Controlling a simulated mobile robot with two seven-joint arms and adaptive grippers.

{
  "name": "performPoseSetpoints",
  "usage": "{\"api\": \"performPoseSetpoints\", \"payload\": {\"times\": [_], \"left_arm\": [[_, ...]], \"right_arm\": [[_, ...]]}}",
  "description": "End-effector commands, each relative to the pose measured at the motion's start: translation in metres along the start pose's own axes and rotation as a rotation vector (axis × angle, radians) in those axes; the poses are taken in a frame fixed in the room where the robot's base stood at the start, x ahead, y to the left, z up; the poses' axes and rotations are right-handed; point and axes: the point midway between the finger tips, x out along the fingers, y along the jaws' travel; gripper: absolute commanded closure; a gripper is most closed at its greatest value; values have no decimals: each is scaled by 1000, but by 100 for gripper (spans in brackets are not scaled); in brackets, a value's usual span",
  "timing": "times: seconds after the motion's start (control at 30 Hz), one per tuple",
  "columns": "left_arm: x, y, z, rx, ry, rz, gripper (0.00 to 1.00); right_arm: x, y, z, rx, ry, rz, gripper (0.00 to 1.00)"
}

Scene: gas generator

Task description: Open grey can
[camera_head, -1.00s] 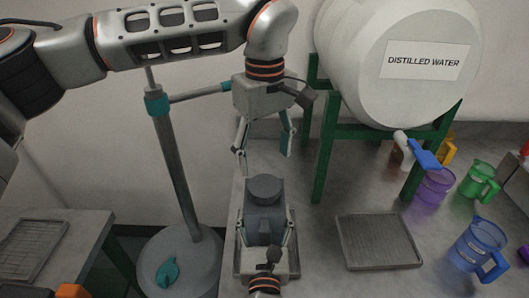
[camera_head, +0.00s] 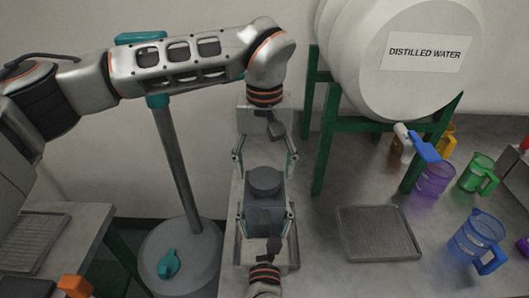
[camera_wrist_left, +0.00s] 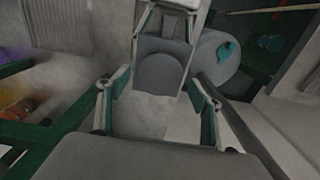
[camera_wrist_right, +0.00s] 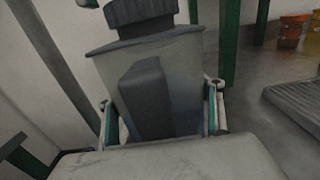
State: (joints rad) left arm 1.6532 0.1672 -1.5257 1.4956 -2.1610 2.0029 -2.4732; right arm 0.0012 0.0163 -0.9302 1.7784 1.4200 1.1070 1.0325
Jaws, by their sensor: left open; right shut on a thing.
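The grey can (camera_head: 265,215) stands upright on the table with its round dark cap (camera_head: 265,182) on top. My right gripper (camera_head: 265,217) comes from the near side and is shut on the can's body, one finger on each side. The right wrist view shows the translucent grey body (camera_wrist_right: 185,85) between the fingers and the ribbed cap (camera_wrist_right: 143,16) above. My left gripper (camera_head: 266,160) is open on the far side of the can, fingers spread and pointing toward the cap. In the left wrist view the cap (camera_wrist_left: 160,73) lies ahead between the open fingers, apart from them.
A white distilled water barrel (camera_head: 390,55) on a green stand (camera_head: 319,150) is to the right. A grey tray (camera_head: 378,233) and coloured jugs, including a blue one (camera_head: 476,240), stand on the right. A grey pole (camera_head: 178,170) on a round base is to the left.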

Motion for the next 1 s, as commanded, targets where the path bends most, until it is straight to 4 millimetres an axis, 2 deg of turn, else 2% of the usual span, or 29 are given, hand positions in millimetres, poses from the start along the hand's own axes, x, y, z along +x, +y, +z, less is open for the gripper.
{"api": "performPoseSetpoints", "payload": {"times": [0.2, 0.5, 0.53, 0.67, 0.7, 0.87, 1.0], "left_arm": [[18, 0, 0, 0, 0, 1, 35], [21, 0, 0, -1, 1, 1, 35], [21, 0, 0, -1, 1, 1, 37], [21, 0, 0, -1, 1, 1, 71], [21, 0, 0, -1, 1, 0, 74], [21, 0, 0, -23, 1, 0, 74], [20, 0, -1, -172, 3, 0, 74]], "right_arm": [[0, 0, -1, -1, 2, 0, 94], [0, 0, -1, -1, 2, 0, 94], [0, 0, -1, -1, 2, 0, 94], [0, 0, -1, 0, 2, 0, 94], [0, 0, -1, 0, 2, 0, 94], [0, 0, -1, 0, 2, 0, 94], [0, 0, -1, 0, 2, 0, 94]]}}
